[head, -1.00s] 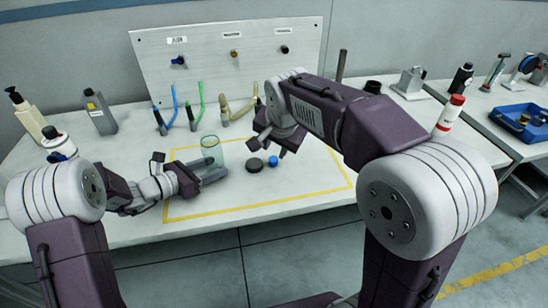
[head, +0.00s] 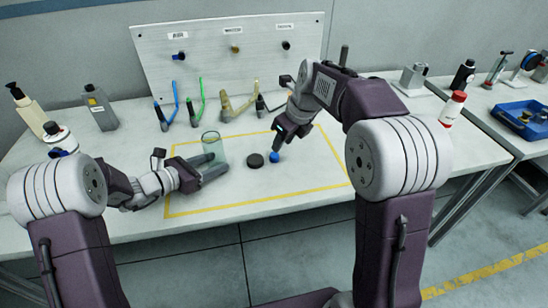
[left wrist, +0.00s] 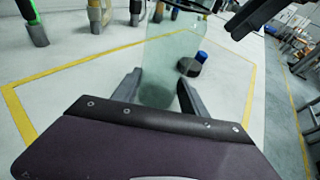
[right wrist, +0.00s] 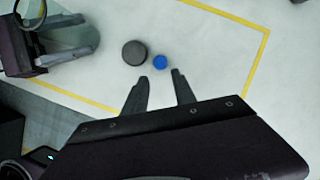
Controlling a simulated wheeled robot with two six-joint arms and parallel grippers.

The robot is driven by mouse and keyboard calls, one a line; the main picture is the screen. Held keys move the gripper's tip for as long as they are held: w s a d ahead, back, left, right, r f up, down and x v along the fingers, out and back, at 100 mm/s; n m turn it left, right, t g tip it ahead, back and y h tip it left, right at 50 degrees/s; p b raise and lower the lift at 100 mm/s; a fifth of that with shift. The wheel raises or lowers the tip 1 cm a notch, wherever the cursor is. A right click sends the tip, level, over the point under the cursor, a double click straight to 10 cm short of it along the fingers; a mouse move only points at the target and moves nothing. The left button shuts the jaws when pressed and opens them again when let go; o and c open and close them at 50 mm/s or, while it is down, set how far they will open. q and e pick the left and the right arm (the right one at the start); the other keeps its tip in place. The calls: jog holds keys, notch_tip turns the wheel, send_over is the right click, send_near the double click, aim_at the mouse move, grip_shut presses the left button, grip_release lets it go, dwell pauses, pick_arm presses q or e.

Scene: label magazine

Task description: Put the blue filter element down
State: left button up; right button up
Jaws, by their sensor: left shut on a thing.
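The blue filter element (head: 274,157) stands on the table inside the yellow outline, right beside a dark round disc (head: 255,160). It also shows in the right wrist view (right wrist: 160,62), just past the fingertips and in line with the gap between them. My right gripper (right wrist: 160,82) is open and empty; in the head view (head: 281,143) it points down close to the blue element. My left gripper (head: 216,169) is shut on a clear greenish cylinder (head: 211,145), held upright. The cylinder fills the middle of the left wrist view (left wrist: 165,65).
An upright panel (head: 225,60) with labelled knobs stands at the back, with coloured hoses in front of it. Bottles stand at the left, and a white red-capped bottle (head: 452,108) at the right. The yellow outline (head: 245,205) is mostly clear toward its front and right.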

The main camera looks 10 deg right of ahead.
aim_at(274, 155)
jog(key=x, duration=0.8)
jog(key=shift+w+f, duration=0.15)
jog(key=shift+w, duration=0.1)
grip_shut()
